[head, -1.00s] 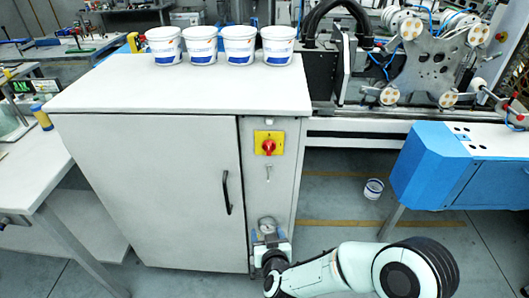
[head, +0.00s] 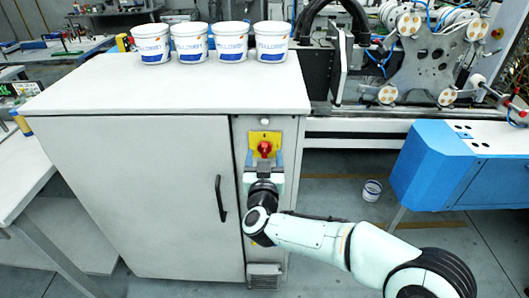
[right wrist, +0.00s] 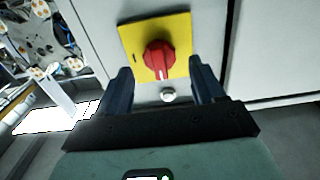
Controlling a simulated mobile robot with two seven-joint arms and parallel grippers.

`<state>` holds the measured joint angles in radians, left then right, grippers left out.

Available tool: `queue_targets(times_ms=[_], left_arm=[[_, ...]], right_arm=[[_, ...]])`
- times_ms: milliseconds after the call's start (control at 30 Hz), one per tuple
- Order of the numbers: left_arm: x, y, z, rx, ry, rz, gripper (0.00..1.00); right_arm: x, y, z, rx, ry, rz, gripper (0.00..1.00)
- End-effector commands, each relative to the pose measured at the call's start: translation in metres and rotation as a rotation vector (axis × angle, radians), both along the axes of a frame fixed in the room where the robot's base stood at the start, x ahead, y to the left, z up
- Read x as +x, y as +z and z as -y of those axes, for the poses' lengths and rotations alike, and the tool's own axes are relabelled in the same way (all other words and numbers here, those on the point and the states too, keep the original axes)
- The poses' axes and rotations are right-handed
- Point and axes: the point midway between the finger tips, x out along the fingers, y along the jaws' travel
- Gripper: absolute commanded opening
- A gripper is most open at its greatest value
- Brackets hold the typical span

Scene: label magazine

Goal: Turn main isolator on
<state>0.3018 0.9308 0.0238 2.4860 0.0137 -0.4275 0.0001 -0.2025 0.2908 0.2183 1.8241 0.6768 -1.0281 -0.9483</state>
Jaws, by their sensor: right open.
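The main isolator is a red rotary knob (head: 264,148) on a yellow plate (head: 257,136), on the narrow front panel of the white cabinet. In the right wrist view the red knob (right wrist: 158,59) sits ahead between the fingertips, with the yellow plate (right wrist: 181,27) behind it. My right gripper (head: 264,160) is open just below the knob, its fingers pointing up toward it. In the right wrist view the two dark fingers (right wrist: 160,75) stand either side of the knob with gaps, apparently not touching it. My left gripper is not in view.
Several white buckets (head: 232,42) stand in a row on the cabinet top. A black door handle (head: 220,198) is left of my right arm. A blue machine housing (head: 432,165) is at right; a small bucket (head: 372,190) is on the floor.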

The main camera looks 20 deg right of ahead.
Motion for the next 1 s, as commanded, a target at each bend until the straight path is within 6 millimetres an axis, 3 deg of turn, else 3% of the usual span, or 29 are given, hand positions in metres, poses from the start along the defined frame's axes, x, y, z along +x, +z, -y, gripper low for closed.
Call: queue_targets(times_ms=[200,533,567,700,1000], left_arm=[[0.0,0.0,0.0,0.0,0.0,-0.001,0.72],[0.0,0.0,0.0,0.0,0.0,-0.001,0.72],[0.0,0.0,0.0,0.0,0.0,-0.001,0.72],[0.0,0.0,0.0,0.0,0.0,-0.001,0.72],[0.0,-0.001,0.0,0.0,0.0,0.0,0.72]], right_arm=[[0.022,0.0,0.006,0.0,0.0,0.0,0.68],[0.025,0.0,0.007,0.0,0.001,0.0,0.68],[0.025,0.0,0.007,0.0,0.001,0.0,0.62],[0.025,0.0,0.007,0.0,0.001,0.0,0.16],[0.025,0.0,0.007,0.02,0.001,0.006,0.14]])
